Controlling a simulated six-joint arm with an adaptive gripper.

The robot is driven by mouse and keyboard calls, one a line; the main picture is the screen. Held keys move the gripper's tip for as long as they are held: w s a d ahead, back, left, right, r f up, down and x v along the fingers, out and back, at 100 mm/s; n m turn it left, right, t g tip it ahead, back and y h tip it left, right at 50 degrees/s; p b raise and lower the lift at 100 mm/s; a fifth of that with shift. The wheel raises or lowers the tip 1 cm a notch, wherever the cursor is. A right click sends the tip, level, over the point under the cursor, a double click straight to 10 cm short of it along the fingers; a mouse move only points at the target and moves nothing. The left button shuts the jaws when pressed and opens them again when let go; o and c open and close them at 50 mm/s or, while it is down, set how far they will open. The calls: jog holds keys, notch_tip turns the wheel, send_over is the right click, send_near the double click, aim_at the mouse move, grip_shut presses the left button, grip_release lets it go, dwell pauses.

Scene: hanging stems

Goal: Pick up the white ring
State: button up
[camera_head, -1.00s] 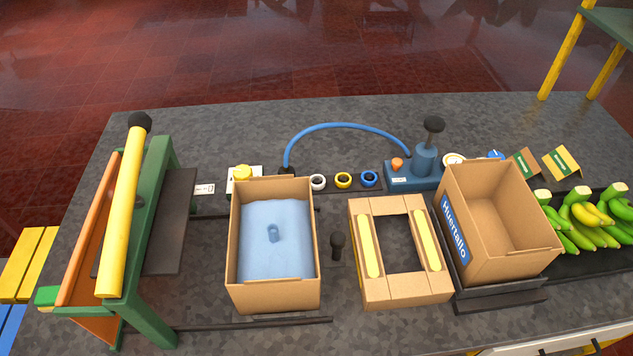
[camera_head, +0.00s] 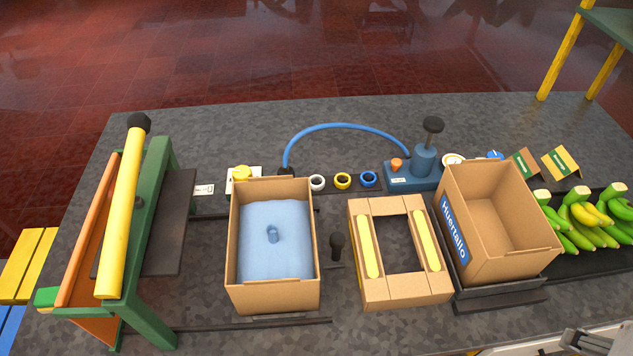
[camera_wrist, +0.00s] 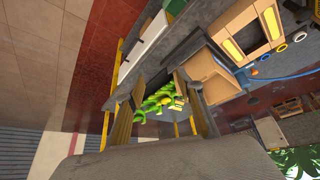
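The white ring (camera_head: 317,182) lies on a dark strip near the middle of the grey worktop, beside a yellow ring (camera_head: 342,180) and a blue ring (camera_head: 368,179). It also shows small at the upper right of the wrist view (camera_wrist: 300,37). My gripper (camera_wrist: 165,115) has its two fingers apart in the wrist view, with nothing seen between them but distant bananas. In the head view only a grey piece of my arm shows at the bottom right corner. My gripper is well away from the white ring.
A carton with a blue bag (camera_head: 275,260) stands in front of the white ring. A blue hose (camera_head: 345,126) arches behind it to a blue pump (camera_head: 424,160). A cardboard frame (camera_head: 400,290), an open box (camera_head: 500,230) and green bananas (camera_head: 585,225) stand to the right.

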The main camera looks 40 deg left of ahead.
jog(key=w+a+r+n+y, duration=0.1)
jog(key=w+a+r+n, duration=0.15)
jog(key=w+a, duration=0.8)
jog(key=n+g+y, duration=0.3)
jog(key=n, duration=0.6)
send_over(318, 186)
notch_tip(318, 186, down, 18)
jog(key=shift+s+d+m, duration=0.25)
jog(key=shift+s+d, duration=0.05)
jog(key=shift+d, duration=0.15)
jog(key=shift+f, duration=0.15)
jog(key=shift+x, duration=1.2)
